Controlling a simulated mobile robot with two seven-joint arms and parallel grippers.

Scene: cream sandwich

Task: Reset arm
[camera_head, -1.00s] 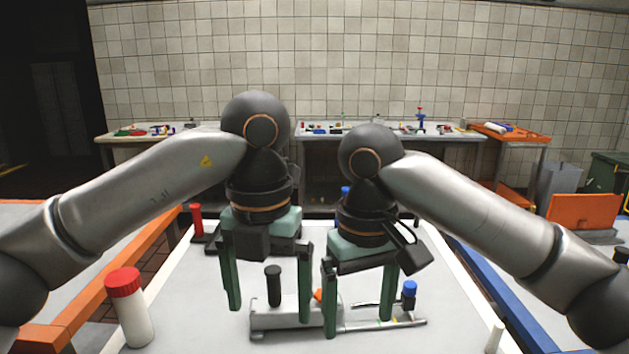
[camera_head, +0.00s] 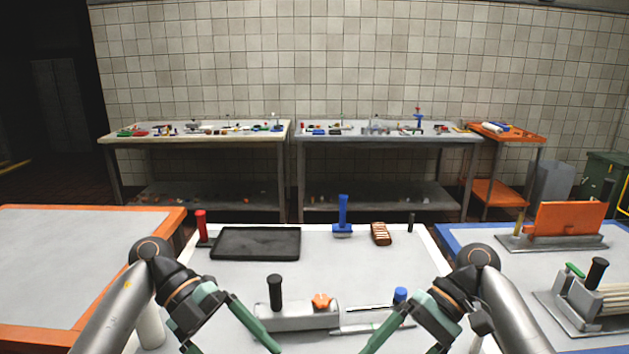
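My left gripper (camera_head: 235,346) is low at the left front of the white table, with its fingers spread and nothing visible between them. My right gripper (camera_head: 402,347) is low at the right front, also spread and empty. Some lower fingertips are cut off by the bottom edge. Between the grippers is a grey fixture (camera_head: 296,320) with an upright black handle (camera_head: 275,290) and an orange piece (camera_head: 321,301) on top. A blue-capped item (camera_head: 400,294) stands by the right gripper. A white bottle (camera_head: 150,328) is partly hidden behind my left arm.
A black tray (camera_head: 256,242), a red-handled tool (camera_head: 201,225), a blue upright tool (camera_head: 343,216) and a brown striped piece (camera_head: 380,234) are at the back. Orange-edged (camera_head: 110,290) and blue-edged (camera_head: 460,240) tables flank the white one.

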